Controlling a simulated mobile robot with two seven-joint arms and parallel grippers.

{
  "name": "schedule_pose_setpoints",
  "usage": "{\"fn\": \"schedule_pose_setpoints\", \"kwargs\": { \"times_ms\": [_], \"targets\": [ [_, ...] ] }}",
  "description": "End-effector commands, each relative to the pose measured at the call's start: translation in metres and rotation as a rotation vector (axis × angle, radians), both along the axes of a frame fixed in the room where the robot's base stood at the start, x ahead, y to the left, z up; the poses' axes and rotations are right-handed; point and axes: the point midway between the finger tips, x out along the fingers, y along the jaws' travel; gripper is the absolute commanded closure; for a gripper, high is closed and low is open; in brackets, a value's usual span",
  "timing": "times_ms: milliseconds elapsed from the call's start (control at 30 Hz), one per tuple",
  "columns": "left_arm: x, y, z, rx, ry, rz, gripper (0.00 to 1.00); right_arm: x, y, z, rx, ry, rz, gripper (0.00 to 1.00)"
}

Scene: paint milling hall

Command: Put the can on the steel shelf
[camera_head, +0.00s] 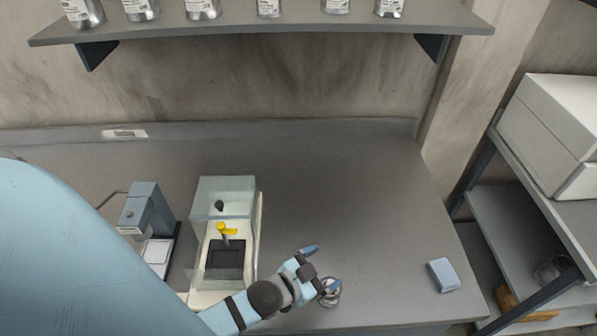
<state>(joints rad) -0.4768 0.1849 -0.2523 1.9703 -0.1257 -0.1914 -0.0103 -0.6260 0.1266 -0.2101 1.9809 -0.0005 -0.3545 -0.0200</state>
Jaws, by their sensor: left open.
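A small silvery can (331,298) stands on the grey worktop (350,200) near its front edge, partly hidden by my left gripper. My left gripper (323,268) is open, with one finger over or beside the can and the other farther back; I cannot tell whether it touches the can. The grey wall shelf (270,24), which looks like the steel shelf, runs above the back of the worktop and bears a row of several silver cans with white labels. My right gripper is out of view.
A clear-walled machine (225,235) with a yellow knob stands left of my gripper, beside a blue-grey device (147,210). A blue block (443,275) lies at the right. A rack (530,225) with a white box (555,130) stands farther right. The worktop's middle is clear.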

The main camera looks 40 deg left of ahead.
Motion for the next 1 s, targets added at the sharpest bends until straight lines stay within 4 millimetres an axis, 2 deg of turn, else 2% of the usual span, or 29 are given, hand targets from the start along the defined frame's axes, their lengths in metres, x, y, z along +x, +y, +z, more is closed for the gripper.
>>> {"fn": "schedule_pose_setpoints", "kwargs": {
  "times_ms": [33,100,200,300,1000],
  "targets": [
    [-0.023,0.002,-0.019,-0.028,0.091,0.029,0.10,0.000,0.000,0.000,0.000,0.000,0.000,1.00],
    [-0.046,0.004,-0.038,-0.056,0.188,0.058,0.10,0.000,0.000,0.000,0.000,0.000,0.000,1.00],
    [-0.069,0.005,-0.054,-0.084,0.279,0.084,0.10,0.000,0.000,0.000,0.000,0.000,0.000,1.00],
    [-0.078,0.006,-0.061,-0.095,0.318,0.094,0.10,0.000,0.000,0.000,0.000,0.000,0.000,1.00],
    [-0.079,0.006,-0.062,-0.095,0.322,0.094,0.10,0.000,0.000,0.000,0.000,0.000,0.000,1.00]
  ]
}}
